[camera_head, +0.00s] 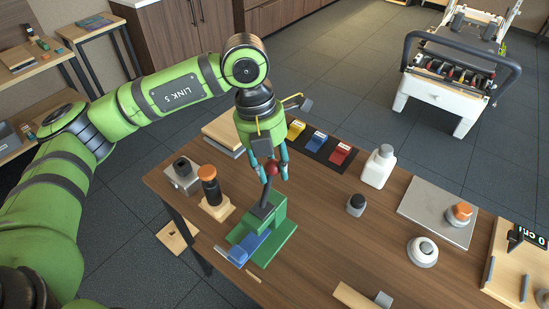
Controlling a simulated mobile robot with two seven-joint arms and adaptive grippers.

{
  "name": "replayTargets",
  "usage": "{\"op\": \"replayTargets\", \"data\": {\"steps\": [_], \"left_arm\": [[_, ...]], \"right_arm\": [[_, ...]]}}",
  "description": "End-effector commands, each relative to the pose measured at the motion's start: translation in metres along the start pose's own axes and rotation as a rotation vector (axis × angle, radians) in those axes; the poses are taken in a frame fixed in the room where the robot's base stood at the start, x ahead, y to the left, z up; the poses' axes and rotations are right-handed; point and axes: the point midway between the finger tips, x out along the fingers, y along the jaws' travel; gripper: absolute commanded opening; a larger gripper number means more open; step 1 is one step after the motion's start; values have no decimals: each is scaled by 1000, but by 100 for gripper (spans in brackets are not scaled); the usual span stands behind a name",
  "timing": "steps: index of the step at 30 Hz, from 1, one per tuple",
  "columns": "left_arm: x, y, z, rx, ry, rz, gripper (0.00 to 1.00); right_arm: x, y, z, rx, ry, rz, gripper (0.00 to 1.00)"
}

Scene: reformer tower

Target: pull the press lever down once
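The press (266,232) is green and stands on the wooden table near its left front edge. Its dark lever (263,209) rises from the green body, close to upright, and ends in a red ball knob (271,168). My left gripper (273,176) points down from above with its two teal fingers on either side of the red knob. Whether the fingers touch the knob or leave a small gap cannot be told. A blue part (248,247) sits low at the front of the press. My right gripper is not in view.
Left of the press stand an orange-topped tamper (210,186) and a grey metal block (183,174). To the right are a white bottle (379,167), a dark-topped jar (356,204) and a round white button (422,251).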

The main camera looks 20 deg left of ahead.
Motion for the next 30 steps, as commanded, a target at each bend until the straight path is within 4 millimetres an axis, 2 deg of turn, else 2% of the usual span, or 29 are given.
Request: {"op": "replayTargets", "data": {"steps": [5, 21, 30], "left_arm": [[1, -1, 1, -1, -8, -4, 0], [-2, 2, -12, 26, -155, -35, 0], [-6, 1, -15, 32, -178, -40, 0]], "right_arm": [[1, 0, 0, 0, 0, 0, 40], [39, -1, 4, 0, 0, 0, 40], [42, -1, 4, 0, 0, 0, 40]]}}
